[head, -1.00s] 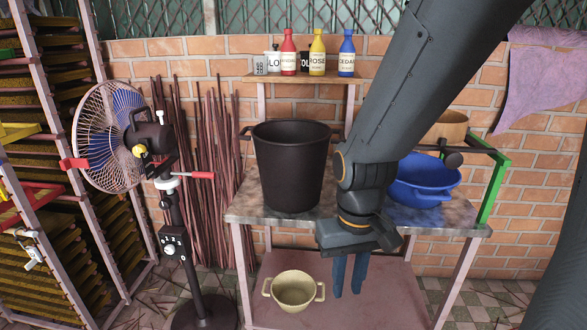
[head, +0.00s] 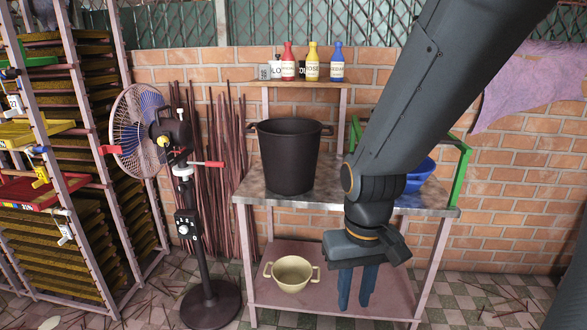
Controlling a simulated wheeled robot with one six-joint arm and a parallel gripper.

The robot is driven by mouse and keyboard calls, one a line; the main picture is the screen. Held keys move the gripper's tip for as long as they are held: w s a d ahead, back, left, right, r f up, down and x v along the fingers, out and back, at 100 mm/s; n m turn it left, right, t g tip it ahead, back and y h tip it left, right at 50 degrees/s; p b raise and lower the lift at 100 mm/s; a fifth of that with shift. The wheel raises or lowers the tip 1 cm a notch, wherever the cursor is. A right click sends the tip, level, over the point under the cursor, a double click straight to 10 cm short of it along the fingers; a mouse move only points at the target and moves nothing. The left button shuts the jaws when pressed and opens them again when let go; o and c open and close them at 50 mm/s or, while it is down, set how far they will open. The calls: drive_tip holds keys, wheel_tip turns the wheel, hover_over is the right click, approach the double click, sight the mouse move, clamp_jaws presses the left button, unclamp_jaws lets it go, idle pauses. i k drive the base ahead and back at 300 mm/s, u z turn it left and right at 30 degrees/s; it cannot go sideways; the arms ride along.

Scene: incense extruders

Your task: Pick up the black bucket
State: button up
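The black bucket (head: 288,158) stands upright on the upper top of the metal table (head: 262,193), left of my arm, with a handle at each side of its rim. My gripper (head: 356,287) hangs in front of the table, below and to the right of the bucket, apart from it. Its two blue fingers point down with a narrow gap between them, and nothing shows between them.
A blue basin (head: 420,172) sits partly hidden behind my arm. A cream pot (head: 292,273) is on the lower shelf. Bottles, including a red one (head: 288,62), stand on the back shelf. A fan (head: 138,130) and racks (head: 85,160) are at left.

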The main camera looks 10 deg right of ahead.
sight(289, 146)
drive_tip(key=z, duration=0.75)
drive_tip(key=i, duration=0.9)
drive_tip(key=u, duration=0.05)
